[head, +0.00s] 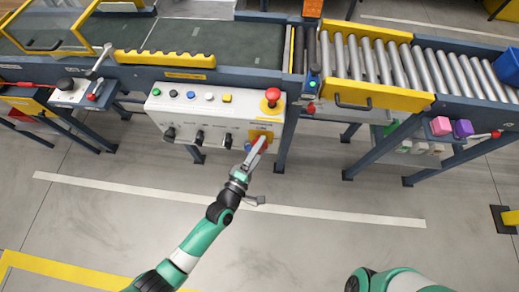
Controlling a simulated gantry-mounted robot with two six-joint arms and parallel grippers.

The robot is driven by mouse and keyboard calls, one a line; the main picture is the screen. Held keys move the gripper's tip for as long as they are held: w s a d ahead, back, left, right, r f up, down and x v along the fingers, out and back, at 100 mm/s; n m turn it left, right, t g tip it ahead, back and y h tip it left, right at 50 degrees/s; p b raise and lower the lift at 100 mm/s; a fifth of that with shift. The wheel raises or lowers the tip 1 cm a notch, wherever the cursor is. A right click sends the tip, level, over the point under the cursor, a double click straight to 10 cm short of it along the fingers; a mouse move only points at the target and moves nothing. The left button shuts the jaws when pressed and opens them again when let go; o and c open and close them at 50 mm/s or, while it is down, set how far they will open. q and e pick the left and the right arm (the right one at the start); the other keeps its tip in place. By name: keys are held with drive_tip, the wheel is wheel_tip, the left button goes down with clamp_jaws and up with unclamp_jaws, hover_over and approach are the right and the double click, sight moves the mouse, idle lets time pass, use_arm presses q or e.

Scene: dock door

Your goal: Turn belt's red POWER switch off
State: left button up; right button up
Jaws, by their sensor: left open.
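The white control panel (222,117) hangs on the front of the belt conveyor (235,45). The red POWER switch (263,142) sits on a yellow plate at the panel's lower right, partly hidden by my left gripper. My left gripper (262,142) is open, with its fingertips at the switch; I cannot tell whether they touch it. The switch's exact position is hard to make out. My right gripper is outside the view; only part of my right arm shows at the bottom.
A red mushroom button (273,95) stands above the switch. Several black knobs and coloured buttons line the panel. A roller conveyor (390,60) with a yellow gate (375,95) is to the right. The floor in front is clear.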

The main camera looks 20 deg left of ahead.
use_arm(q)
drive_tip(key=shift+c, duration=0.3)
drive_tip(key=c, duration=1.3)
drive_tip(key=shift+r+m+p, duration=0.2)
drive_tip(key=shift+m+p, duration=0.1)
drive_tip(key=shift+p, duration=0.5)
drive_tip(key=m+g+p, duration=0.1)
drive_tip(key=m+p, duration=0.2)
drive_tip(key=p, duration=0.2)
drive_tip(key=m+g+y+p, duration=0.1)
drive_tip(key=m+p, duration=0.1)
drive_tip(key=p, duration=0.4)
drive_tip(key=shift+r+m+g, duration=0.15)
drive_tip(key=shift+m+g, duration=0.25)
drive_tip(key=shift+w+m+g+y+p, duration=0.1)
drive_tip(key=shift+m+g+y+p, duration=0.2)
drive_tip(key=shift+m+y+p, duration=0.35)
drive_tip(key=shift+f+m+g+y+p, duration=0.25)
drive_tip(key=shift+m+g+y+p, duration=0.15)
drive_tip(key=shift+m+p, duration=0.5)
drive_tip(key=shift+f+m+y, duration=0.1)
drive_tip(key=shift+m+y, duration=0.35)
drive_tip(key=shift+m, duration=0.5)
drive_tip(key=shift+m+g+y+b, duration=0.55)
drive_tip(key=shift+m+y, duration=0.15)
drive_tip(key=shift+m, duration=0.3)
